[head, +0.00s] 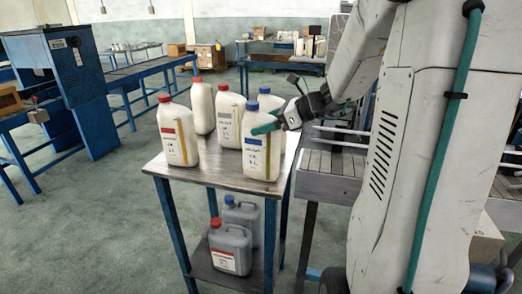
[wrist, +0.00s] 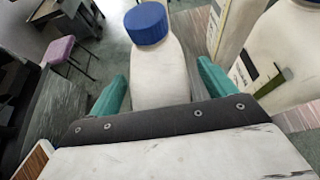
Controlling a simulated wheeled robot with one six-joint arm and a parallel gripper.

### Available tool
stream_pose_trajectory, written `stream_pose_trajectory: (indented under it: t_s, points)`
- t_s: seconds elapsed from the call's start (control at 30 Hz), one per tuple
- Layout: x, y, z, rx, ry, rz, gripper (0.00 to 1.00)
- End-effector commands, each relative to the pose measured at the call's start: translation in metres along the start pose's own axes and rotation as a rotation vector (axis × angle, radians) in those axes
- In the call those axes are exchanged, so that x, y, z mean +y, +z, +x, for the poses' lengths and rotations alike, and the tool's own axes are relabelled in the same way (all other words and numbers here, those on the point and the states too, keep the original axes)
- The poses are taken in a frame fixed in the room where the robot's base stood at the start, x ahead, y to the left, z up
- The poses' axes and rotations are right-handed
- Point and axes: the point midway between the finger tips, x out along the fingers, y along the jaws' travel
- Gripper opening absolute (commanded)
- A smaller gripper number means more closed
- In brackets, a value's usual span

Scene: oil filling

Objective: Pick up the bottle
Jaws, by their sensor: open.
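The bottle is a white jug with a blue cap and blue label (head: 258,160), upright at the front right corner of a small table (head: 215,180). My gripper (head: 264,128) reaches in from the right at the height of its upper body. One green finger shows in front of the bottle; the other is hidden in the head view. In the wrist view the bottle (wrist: 160,72) stands between the two open green fingers of my gripper (wrist: 160,80), with its blue cap beyond them. I cannot tell whether either finger touches it.
A second blue-capped jug (head: 271,101) stands close behind. Red-capped jugs (head: 177,138) share the tabletop. Grey canisters (head: 230,247) stand on the lower shelf. A conveyor (head: 327,187) is on the right, and a blue machine (head: 65,85) on the left.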

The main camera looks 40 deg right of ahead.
Motion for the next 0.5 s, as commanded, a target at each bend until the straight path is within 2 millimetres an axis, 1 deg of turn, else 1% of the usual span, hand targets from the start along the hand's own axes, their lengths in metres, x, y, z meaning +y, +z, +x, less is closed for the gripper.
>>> stream_pose_trajectory:
  t_s: [0.03,0.13,0.37,0.4,0.47,0.5]
  points:
    - [0.0004,0.0005,0.0068,0.0,0.002,-0.001,0.83]
    - [0.0003,0.0007,0.014,0.0,0.0,-0.002,0.83]
    - [-0.0008,0.0002,0.0146,0.0,-0.003,-0.001,0.83]
    - [-0.0007,0.0002,0.0146,0.0,-0.003,-0.001,0.78]
    - [-0.0007,0.0003,0.0145,0.0,-0.003,-0.001,0.61]
    - [-0.0007,0.0003,0.0145,0.0,-0.003,-0.001,0.5]
